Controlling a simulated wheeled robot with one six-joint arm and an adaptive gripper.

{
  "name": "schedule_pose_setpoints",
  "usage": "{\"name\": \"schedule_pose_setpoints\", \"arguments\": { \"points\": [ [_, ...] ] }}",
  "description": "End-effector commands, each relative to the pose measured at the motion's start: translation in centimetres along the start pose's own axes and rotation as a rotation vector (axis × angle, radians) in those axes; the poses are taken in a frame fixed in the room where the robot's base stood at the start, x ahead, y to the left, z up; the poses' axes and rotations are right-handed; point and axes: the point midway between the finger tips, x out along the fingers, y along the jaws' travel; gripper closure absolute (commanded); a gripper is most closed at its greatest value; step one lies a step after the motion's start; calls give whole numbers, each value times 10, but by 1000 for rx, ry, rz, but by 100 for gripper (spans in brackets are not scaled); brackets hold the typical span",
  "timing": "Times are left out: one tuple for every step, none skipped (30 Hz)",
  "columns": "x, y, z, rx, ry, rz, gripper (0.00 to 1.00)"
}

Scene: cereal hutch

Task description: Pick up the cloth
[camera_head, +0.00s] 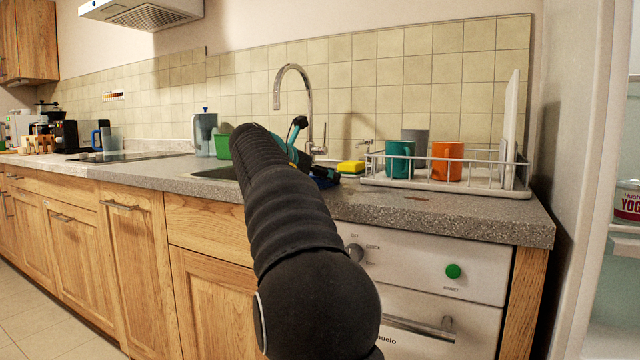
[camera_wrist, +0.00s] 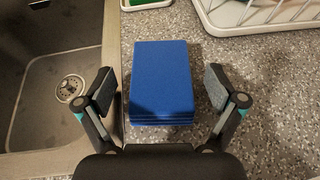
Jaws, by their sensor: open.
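The cloth (camera_wrist: 160,80) is a blue, folded, layered rectangle lying on the speckled grey counter (camera_wrist: 275,75), just right of the sink in the wrist view. My gripper (camera_wrist: 160,92) is open and empty, with one finger on each side of the cloth. Both fingers appear apart from it. In the head view my arm hides most of the gripper, and a small dark blue patch of what looks like the cloth (camera_head: 327,180) shows beside it.
The sink (camera_wrist: 62,85) lies left of the cloth. A white dish rack (camera_head: 440,187) with a teal mug (camera_head: 399,160), an orange mug (camera_head: 447,162) and a grey cup stands to the right. A yellow sponge (camera_head: 350,167) and a tall faucet (camera_head: 305,95) stand close behind.

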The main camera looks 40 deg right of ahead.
Motion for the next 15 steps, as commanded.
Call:
{"name": "schedule_pose_setpoints", "arguments": {
  "points": [
    [6, 0, -1, 1, 0, -1, 6],
    [8, 0, 0, 1, 0, -1, 6],
    [10, 0, 0, 1, -1, 0, 6],
    [10, 0, 0, 1, -1, 0, 6],
    [10, 0, 0, 1, -1, 1, 6],
    [10, 0, 0, 1, -1, 1, 6],
    [10, 0, 0, 1, -1, 1, 6],
    [10, 0, 0, 0, -1, 1, 6],
    [10, 0, 0, 0, -1, 1, 6],
    [10, 0, 0, 0, -1, 1, 14],
    [10, 0, 0, 0, -1, 1, 21],
    [10, 0, 0, 0, 0, 1, 31],
    [10, 0, 0, 1, 0, 1, 39],
    [10, 0, 0, 0, 0, 1, 46],
    [10, 0, 0, 0, 0, 1, 56]
  ]
}}
